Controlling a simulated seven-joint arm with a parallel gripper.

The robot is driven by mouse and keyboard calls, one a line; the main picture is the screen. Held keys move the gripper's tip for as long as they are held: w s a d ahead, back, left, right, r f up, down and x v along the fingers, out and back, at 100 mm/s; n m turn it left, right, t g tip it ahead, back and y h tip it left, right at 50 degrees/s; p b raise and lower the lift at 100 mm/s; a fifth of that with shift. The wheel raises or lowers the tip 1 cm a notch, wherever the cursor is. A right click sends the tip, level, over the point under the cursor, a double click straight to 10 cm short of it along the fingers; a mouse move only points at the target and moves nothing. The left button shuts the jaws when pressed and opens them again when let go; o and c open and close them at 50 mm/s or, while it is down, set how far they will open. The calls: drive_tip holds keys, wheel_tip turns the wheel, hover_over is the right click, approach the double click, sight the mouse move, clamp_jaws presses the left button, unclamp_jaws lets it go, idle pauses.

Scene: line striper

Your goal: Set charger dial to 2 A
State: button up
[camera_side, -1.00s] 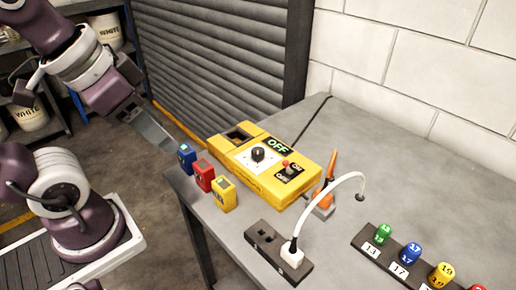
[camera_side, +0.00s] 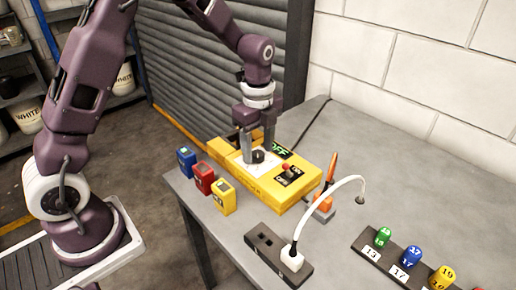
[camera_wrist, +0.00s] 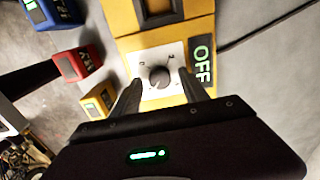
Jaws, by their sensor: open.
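The yellow charger (camera_side: 287,192) lies on the grey bench, with a green "OFF" display that also shows in the wrist view (camera_wrist: 202,62). Its black dial (camera_wrist: 159,77) sits on a white square plate (camera_wrist: 147,62); the small marks around it are too blurred to read. In the side view the dial (camera_side: 257,156) is partly hidden by my fingers. My gripper (camera_wrist: 162,93) is open above the charger, pointing down, with one finger on each side of the dial and a gap to it on both sides. I cannot tell whether the fingertips touch the plate. A red-tipped toggle switch (camera_side: 287,169) is on the charger.
Blue (camera_side: 186,162), red (camera_side: 203,178) and yellow (camera_side: 223,197) battery blocks stand along the bench's left edge. A dark socket strip (camera_side: 266,245) with a white plug and arching cable (camera_side: 335,186), an orange-handled tool (camera_side: 331,168) and a numbered rack (camera_side: 400,270) stand nearby.

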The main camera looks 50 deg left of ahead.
drive_tip(key=shift+f, duration=0.3)
clamp_jaws()
drive_tip(key=shift+n, duration=0.3)
